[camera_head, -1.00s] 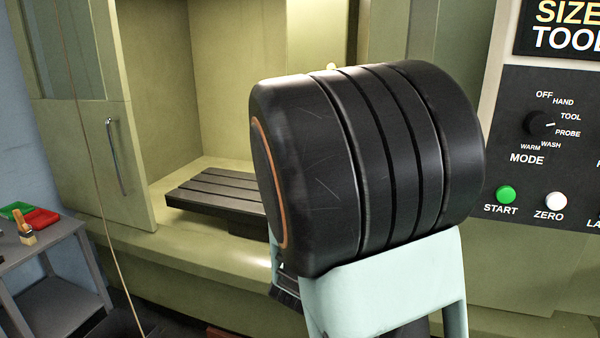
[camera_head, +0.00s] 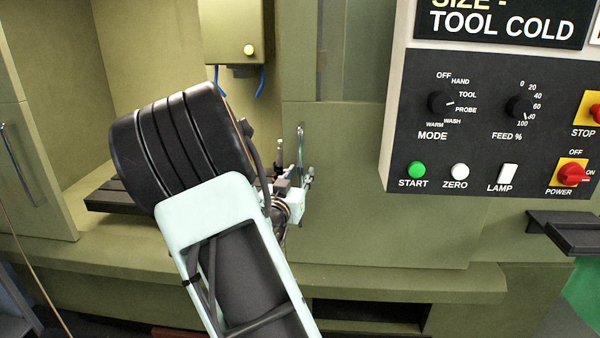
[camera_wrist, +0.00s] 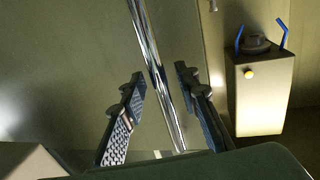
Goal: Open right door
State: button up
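The right door (camera_head: 345,225) is a flat olive panel on the right side of the machine opening. Its upright metal handle (camera_head: 300,150) is near the door's left edge and is partly hidden by my gripper (camera_head: 295,180). In the wrist view, the chrome handle (camera_wrist: 150,45) runs between the two dark fingers of my gripper (camera_wrist: 161,80). The fingers are apart, one on each side of the bar, with visible gaps. The door panel (camera_wrist: 70,70) fills the left and middle of that view.
The left door (camera_head: 30,170) has its own handle (camera_head: 18,160). Between the doors, a dark slotted table (camera_head: 110,198) and a box with blue nozzles (camera_head: 235,40) show inside the machine. The control panel (camera_head: 480,150) projects right of the right door. A dark shelf (camera_head: 570,230) is at far right.

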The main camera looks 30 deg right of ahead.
jog(key=shift+w+d, duration=0.25)
jog(key=shift+c, duration=0.6)
grip_shut()
